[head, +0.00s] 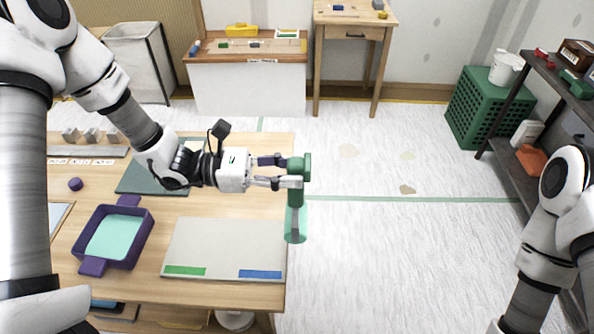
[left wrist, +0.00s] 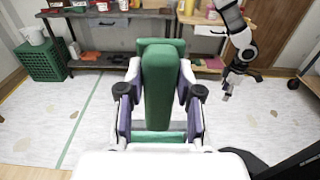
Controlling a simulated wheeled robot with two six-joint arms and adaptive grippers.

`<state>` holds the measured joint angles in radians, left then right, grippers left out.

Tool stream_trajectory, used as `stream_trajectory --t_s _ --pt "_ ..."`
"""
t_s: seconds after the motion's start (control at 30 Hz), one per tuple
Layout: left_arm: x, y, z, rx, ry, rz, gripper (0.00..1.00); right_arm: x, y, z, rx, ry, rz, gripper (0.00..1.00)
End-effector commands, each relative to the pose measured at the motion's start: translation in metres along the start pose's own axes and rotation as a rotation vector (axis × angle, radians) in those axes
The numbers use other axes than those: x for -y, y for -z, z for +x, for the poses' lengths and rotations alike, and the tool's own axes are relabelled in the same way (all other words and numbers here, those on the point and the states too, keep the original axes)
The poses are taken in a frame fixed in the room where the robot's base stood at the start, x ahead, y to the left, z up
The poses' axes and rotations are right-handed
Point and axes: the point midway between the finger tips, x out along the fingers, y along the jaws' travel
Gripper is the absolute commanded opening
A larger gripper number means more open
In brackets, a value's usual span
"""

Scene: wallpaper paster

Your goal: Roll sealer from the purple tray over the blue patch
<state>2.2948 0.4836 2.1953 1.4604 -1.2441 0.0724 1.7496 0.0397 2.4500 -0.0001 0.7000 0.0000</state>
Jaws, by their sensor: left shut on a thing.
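My left gripper (head: 290,171) is shut on the handle of a green roller (head: 299,168). The roller's teal cylinder (head: 296,227) hangs below, at the right edge of the table. In the left wrist view the green handle (left wrist: 161,85) sits between the two fingers. The purple tray (head: 149,235), with teal sealer (head: 114,236) inside, stands at the left of the table. A pale board (head: 225,240) carries the blue patch (head: 260,274) at its front right and a green patch (head: 185,270) at its front left. My right gripper (left wrist: 227,95) appears small in the left wrist view; its jaws are unclear.
A dark green mat (head: 150,180) lies behind the tray, partly under my left arm. A small purple cylinder (head: 75,184) stands at the left. A green crate (head: 475,105) and a dark shelf (head: 570,120) are at the right. The floor right of the table is open.

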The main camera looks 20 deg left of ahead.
Motion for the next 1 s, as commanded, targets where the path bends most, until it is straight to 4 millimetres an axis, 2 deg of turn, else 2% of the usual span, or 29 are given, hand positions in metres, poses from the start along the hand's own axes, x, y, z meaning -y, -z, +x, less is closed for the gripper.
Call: stream_trajectory --t_s 0.33,0.73,0.83,1.0 --pt "0.000 0.003 0.000 0.000 0.002 0.002 0.00 0.000 0.000 0.006 0.000 0.000 0.000 0.66" --pt "0.000 0.056 0.001 0.000 0.002 0.001 0.00 0.000 0.000 0.054 0.000 0.000 0.000 0.66" --pt "0.000 0.064 0.001 0.000 0.002 0.001 0.00 -0.001 0.000 0.061 0.000 0.000 0.000 0.66" --pt "0.000 0.065 0.001 0.000 0.002 0.002 0.00 -0.001 0.000 0.062 0.000 0.000 0.000 0.66"
